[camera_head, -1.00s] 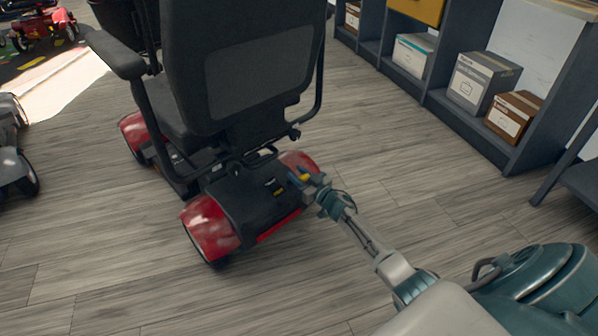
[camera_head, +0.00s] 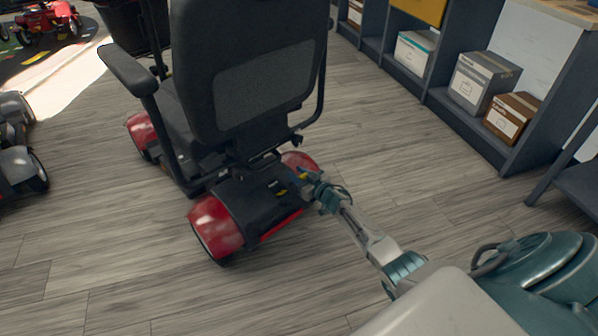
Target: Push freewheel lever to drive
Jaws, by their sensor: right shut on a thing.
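A red and black mobility scooter (camera_head: 215,223) stands in the middle of the view with its rear towards me. Its black seat back (camera_head: 250,75) rises above the rear body. My right gripper (camera_head: 300,179) is at the right part of the scooter's rear, by the right rear wheel cover. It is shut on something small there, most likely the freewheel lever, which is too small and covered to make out. A small yellow patch shows on the black rear cover (camera_head: 262,197). My left gripper is not in view.
A dark shelf unit (camera_head: 470,125) with a grey box (camera_head: 482,82), a brown box (camera_head: 512,117) and a white box (camera_head: 413,52) runs along the right. Another scooter (camera_head: 18,165) shows at the left edge. Wood floor is clear in front.

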